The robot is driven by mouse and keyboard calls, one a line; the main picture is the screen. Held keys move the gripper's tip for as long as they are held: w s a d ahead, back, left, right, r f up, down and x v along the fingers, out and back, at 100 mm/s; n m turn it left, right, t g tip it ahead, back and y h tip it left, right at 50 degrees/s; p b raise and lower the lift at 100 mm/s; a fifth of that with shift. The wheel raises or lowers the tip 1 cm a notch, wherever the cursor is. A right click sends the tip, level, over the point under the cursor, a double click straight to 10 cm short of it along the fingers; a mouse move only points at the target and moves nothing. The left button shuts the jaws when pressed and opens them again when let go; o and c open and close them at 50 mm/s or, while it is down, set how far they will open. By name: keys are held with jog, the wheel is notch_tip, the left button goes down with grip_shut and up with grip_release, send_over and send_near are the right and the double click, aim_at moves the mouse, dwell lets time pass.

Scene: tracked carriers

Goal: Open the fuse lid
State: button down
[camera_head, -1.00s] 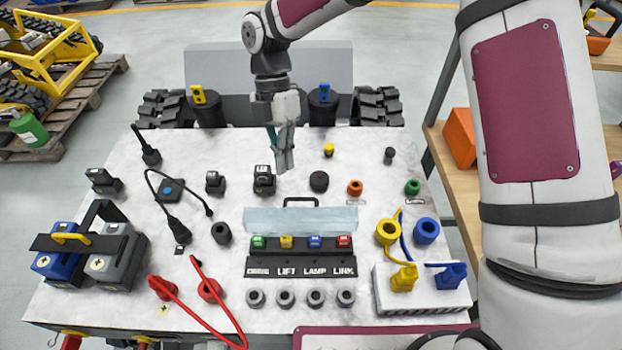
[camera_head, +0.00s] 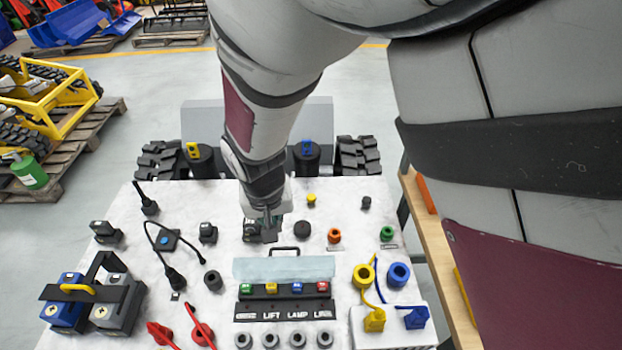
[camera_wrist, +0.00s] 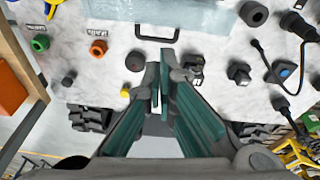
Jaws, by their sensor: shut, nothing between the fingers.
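The fuse box lid (camera_head: 284,267) is a translucent pale blue cover with a black loop handle (camera_head: 284,251) at its far edge. It lies behind the row of coloured fuses (camera_head: 270,288) on the white tabletop. In the wrist view the handle (camera_wrist: 156,31) shows at the top middle, beyond the fingertips. My gripper (camera_head: 267,234) is shut and empty, just behind and slightly left of the handle, apart from it. Its fingers (camera_wrist: 160,88) also show in the wrist view. The arm partly hides the black switch beside the gripper.
A black round knob (camera_head: 302,229) stands right of my gripper and a black switch (camera_head: 251,231) stands close at it. Orange (camera_head: 334,236) and green (camera_head: 387,233) sockets are farther right. Blue and grey batteries (camera_head: 92,305) stand at the left. Yellow and blue plugs (camera_head: 390,318) sit at the front right.

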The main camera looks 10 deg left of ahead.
aim_at(283, 248)
jog(key=shift+m, duration=0.7)
jog(key=x, duration=1.3)
jog(key=shift+w, duration=0.3)
jog(key=shift+w+f, duration=0.1)
jog(key=shift+w+f+g+b, duration=0.5)
jog(key=shift+w+b, duration=0.05)
jog(key=shift+b, duration=0.45)
jog(key=shift+a+f, duration=0.1)
jog(key=shift+f, duration=0.05)
